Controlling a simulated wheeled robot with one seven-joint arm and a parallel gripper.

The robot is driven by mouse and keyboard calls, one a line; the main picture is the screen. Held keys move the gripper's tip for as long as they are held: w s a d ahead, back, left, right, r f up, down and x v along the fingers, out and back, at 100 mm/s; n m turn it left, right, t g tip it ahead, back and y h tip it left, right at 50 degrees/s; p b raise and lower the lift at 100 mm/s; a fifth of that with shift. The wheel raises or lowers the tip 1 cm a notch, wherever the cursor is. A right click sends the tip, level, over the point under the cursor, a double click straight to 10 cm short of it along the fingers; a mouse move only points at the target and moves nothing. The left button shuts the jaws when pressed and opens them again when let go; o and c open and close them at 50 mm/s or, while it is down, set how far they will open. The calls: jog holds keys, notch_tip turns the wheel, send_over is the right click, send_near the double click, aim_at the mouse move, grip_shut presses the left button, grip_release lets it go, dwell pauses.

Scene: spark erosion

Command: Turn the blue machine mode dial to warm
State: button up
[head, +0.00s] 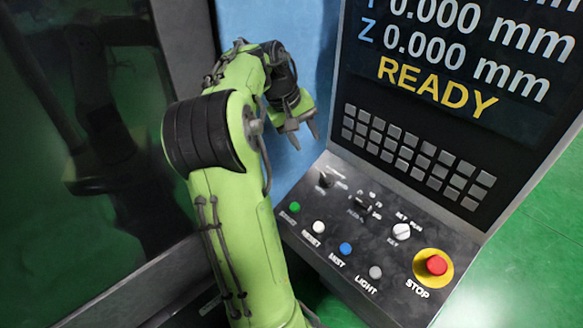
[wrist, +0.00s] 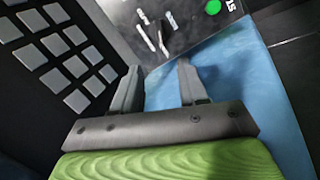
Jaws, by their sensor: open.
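The sloping control panel of the blue machine carries a dark dial (head: 326,180) at its upper left, with small white labels I cannot read. A second dark dial (head: 361,204) sits to its right; I cannot tell by label which is the mode dial. In the wrist view one dark dial (wrist: 161,36) with white label strips shows beyond my fingertips. My gripper (head: 304,138) is open and empty, above and left of the panel, apart from both dials. It also shows in the wrist view (wrist: 159,66), fingers spread, with nothing between them.
Green (head: 295,207), white (head: 318,227), blue (head: 345,249) and grey (head: 375,272) buttons line the panel's front. A white key switch (head: 401,231) and red stop button (head: 437,265) lie right. A keypad (head: 415,155) and READY screen (head: 455,60) rise behind.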

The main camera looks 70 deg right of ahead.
aim_at(325, 177)
jog(key=b+x, duration=0.1)
jog(key=x, duration=1.4)
jog(key=shift+s+d+f, duration=0.15)
jog(key=shift+s+f, duration=0.05)
jog(key=shift+f, duration=0.15)
grip_shut()
